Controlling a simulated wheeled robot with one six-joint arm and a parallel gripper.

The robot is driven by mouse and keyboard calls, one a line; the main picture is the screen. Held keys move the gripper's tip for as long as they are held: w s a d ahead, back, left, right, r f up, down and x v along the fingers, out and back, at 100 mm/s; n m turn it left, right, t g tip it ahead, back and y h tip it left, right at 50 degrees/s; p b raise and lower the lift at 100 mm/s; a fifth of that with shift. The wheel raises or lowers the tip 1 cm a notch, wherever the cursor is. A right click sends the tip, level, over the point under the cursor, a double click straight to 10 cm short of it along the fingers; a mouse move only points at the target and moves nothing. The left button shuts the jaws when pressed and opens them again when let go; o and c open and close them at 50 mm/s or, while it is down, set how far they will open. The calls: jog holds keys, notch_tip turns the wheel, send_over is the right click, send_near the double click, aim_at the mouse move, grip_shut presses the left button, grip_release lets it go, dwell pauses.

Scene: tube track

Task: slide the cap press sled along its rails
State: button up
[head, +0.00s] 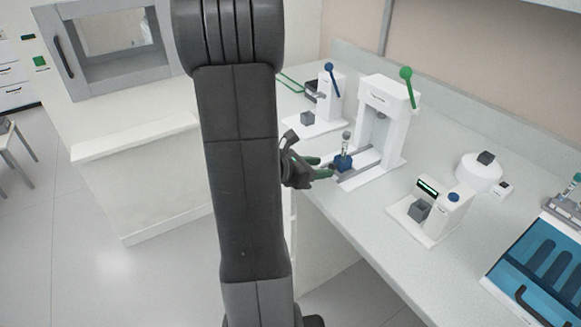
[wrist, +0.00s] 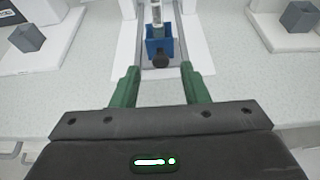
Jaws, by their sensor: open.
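The cap press (head: 385,105) is a white stand with a green-knobbed lever on the bench. Its blue sled (head: 343,162) sits at the near end of the grey rails (head: 362,166) and holds an upright capped tube (head: 346,143). In the wrist view the blue sled (wrist: 160,47) has a dark round knob (wrist: 160,61) on its near face. My gripper (head: 325,168) is open, its green fingers in front of the sled. In the wrist view the fingers (wrist: 160,75) lie to either side of the knob's line, apart from it, with nothing between them.
A smaller white device with a blue-knobbed lever (head: 329,95) stands left of the press. A white device with a small display (head: 432,208) stands right, near a round white device (head: 480,171) and a blue-fronted box (head: 540,262). Bench surface between them is clear.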

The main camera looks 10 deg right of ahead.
jog(key=v, duration=1.1)
jog(key=shift+a+p, duration=0.25)
jog(key=shift+p, duration=0.2)
jog(key=shift+d, duration=0.1)
jog(key=b, duration=0.1)
send_near(346, 156)
jog(key=shift+w+d+f, duration=0.3)
jog(key=shift+d+f, duration=0.05)
jog(key=shift+f, duration=0.5)
jog(key=shift+w+d+f, duration=0.3)
jog(key=shift+f, duration=0.55)
jog(key=shift+w+d+f, duration=0.3)
jog(key=shift+d+f, duration=0.05)
jog(key=shift+f, duration=0.55)
jog(key=p+v, duration=0.1)
jog(key=v, duration=1.3)
jog(key=b+x, duration=0.1)
jog(key=x, duration=1.2)
jog(key=shift+d+f, duration=0.2)
jog(key=shift+d, duration=0.2)
jog(key=w+d, duration=0.1)
jog(key=d, duration=0.1)
jog(key=w+d+p, duration=0.1)
jog(key=d, duration=0.2)
jog(key=w+d+p, duration=0.1)
jog(key=d, duration=0.2)
jog(key=shift+w+d, duration=0.15)
jog(key=shift+w, duration=0.2)
